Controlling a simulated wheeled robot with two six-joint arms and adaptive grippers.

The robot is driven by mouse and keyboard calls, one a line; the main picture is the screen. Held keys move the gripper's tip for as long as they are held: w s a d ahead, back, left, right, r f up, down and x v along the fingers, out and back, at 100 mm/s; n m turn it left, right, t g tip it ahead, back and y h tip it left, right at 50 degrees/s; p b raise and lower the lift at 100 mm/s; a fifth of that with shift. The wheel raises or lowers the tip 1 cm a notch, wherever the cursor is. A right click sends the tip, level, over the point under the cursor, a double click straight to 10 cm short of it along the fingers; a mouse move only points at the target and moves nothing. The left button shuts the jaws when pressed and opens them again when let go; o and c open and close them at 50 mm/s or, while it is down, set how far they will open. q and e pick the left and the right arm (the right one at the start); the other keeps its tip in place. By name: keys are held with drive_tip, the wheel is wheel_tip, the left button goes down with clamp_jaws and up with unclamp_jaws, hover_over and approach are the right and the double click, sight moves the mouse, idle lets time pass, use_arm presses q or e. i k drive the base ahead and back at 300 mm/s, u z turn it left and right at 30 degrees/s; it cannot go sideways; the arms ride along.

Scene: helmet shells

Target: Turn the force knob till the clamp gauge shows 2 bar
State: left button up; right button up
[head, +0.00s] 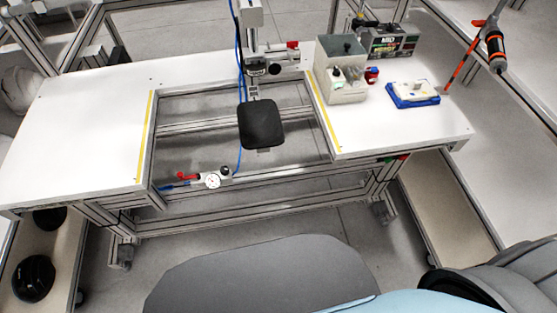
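The clamp gauge (212,181) is a small round white dial under the front of the workbench, at the left of the bench opening. Its needle and scale are too small to read. A small black knob (225,171) sits just right of and above the gauge; it looks like the force knob, but no label is legible. A red lever (188,176) is to the left of the gauge on the same line. The clamp (255,50) stands on a column at the back of the opening, with a black pad (262,124) below it. Neither gripper is in view.
The white workbench (80,120) has bare surface left of the opening. On its right stand a grey-green box (342,90), a blue-and-white tray (413,93) and a dark device (388,40). A screwdriver (494,45) hangs at right. Black helmet shells (34,278) lie lower left.

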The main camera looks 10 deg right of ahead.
sight(225, 169)
drive_tip(key=z, duration=1.55)
drive_tip(key=k, duration=0.8)
drive_tip(key=u, duration=1)
drive_tip(key=i, duration=0.5)
